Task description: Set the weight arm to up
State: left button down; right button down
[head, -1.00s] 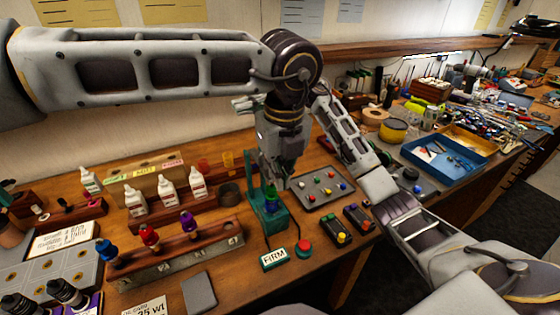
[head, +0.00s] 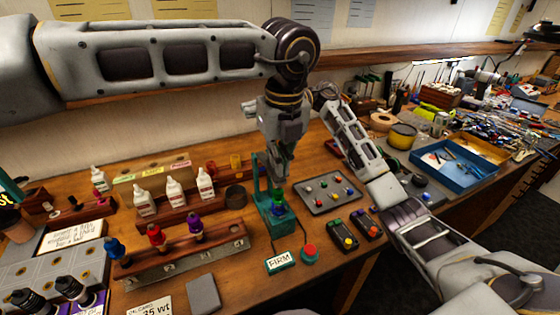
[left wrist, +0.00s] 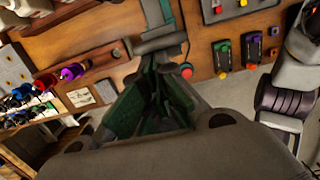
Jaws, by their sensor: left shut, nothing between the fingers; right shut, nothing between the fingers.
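The green test stand (head: 272,206) stands upright on the bench, with an upright post at its back left and a small blue-green part (head: 279,207) at its front. I cannot make out the weight arm or its position. My left gripper (head: 280,178) points down, shut and empty, just above or in front of the stand; contact cannot be told. Its fingers converge in the left wrist view (left wrist: 150,62), where dark green surfaces show between them.
A FIRM sign (head: 280,262) and red button (head: 310,252) are wired in front. A grey parts tray (head: 327,192) and two small button boxes (head: 343,234) stand right. Left are white bottles (head: 174,193) and a rack of colored shocks (head: 182,252). A grey pad (head: 203,292) lies near the front.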

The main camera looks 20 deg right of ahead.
jog(key=shift+s, duration=0.1)
dwell(0.3)
jog(key=c, duration=1.5)
grip_release()
jog(key=shift+d, duration=6.05)
jog(key=shift+r, duration=0.1)
